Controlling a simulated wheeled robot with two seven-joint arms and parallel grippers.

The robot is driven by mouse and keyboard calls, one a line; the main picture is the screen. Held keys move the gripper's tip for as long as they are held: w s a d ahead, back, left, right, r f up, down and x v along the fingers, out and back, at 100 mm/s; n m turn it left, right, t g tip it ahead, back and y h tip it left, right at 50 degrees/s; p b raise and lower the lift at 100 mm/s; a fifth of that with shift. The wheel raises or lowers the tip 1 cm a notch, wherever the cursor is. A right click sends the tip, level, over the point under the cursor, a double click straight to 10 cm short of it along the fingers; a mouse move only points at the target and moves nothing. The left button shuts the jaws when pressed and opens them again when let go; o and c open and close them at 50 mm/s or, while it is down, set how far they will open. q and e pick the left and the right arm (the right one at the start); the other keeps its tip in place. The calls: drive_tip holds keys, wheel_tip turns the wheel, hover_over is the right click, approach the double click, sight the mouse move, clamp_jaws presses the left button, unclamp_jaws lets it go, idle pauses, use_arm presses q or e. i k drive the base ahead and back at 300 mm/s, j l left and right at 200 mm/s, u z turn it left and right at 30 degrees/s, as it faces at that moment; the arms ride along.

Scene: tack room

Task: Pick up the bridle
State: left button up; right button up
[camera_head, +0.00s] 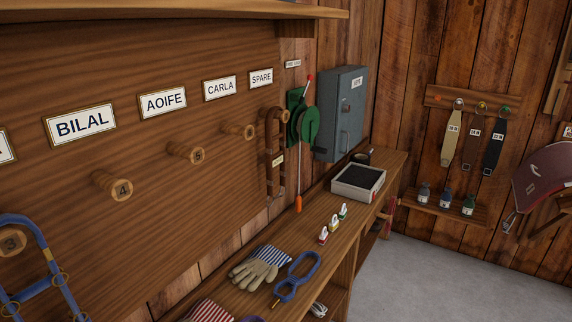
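A blue strap loop with brass-coloured rings (52,262) hangs at peg 3 (11,242) at the lower left, cut off by the picture's edge. A brown strap loop with a small pale tag (269,150) hangs on the board's right side. I cannot tell for certain which of these is the bridle. Pegs 4 (117,187) and 5 (190,154) are bare. Neither of my grippers shows in this view.
A grey cabinet (340,112) hangs behind. Grey floor (440,265) lies open at right.

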sight(272, 160)
drive_tip(key=u, duration=0.35)
drive_tip(key=i+l+u, duration=0.15)
drive_tip(key=l+u, duration=0.2)
drive_tip(key=u, duration=0.15)
drive_tip(key=l+u, duration=0.75)
drive_tip(key=l, duration=0.75)
drive_tip(key=l+u, duration=0.25)
drive_tip(key=l, duration=0.75)
drive_tip(key=k+l, duration=0.1)
drive_tip(key=l, duration=1.15)
drive_tip(key=k, duration=0.05)
